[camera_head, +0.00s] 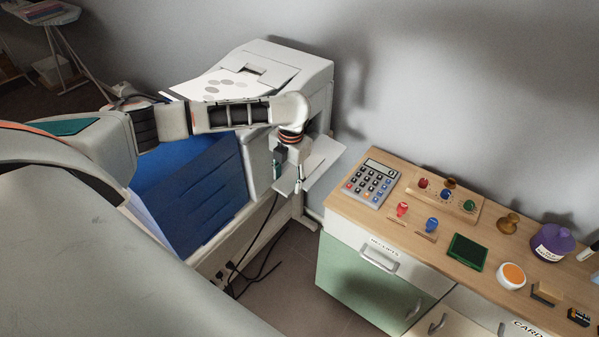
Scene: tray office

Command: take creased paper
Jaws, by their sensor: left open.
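A white printer or copier (314,72) stands against the wall. A white sheet with grey round marks (224,86) lies on its top; I cannot make out a crease in it. A pale flat piece (322,163), a sheet or a small tray, juts out at the machine's right side. My left arm reaches across the front of the machine from the left. My left gripper (290,178) points down, open, beside the pale flat piece. I cannot tell whether they touch, and the wrist hides part of that spot. My right gripper is not in view.
A blue panel (192,190) is on the machine's front, with black cables (240,270) below.

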